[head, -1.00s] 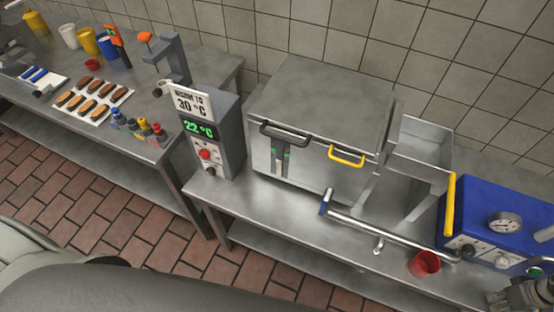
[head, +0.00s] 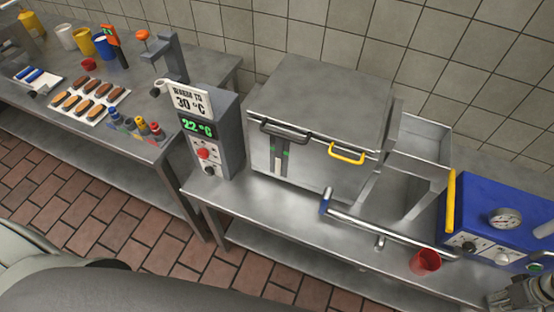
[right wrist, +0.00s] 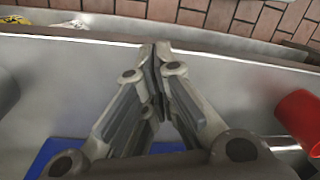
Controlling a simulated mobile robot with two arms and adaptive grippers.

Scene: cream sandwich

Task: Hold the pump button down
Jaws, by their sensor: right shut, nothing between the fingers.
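The blue machine (head: 490,215) stands at the right end of the steel table, with a round gauge (head: 505,218) on top and small knobs on its front. A green round button (head: 535,267) shows at the right of that front; no label says whether it is the pump button. My right gripper (head: 520,295) is at the lower right corner, in front of the machine and close below the green button. In the right wrist view its fingers (right wrist: 160,55) are shut and empty. Contact with the button cannot be seen. My left gripper is not in view.
A red cup (head: 425,261) stands left of the machine; it also shows in the right wrist view (right wrist: 300,120). A steel box (head: 320,110) and a grey display unit (head: 210,135) stand further left.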

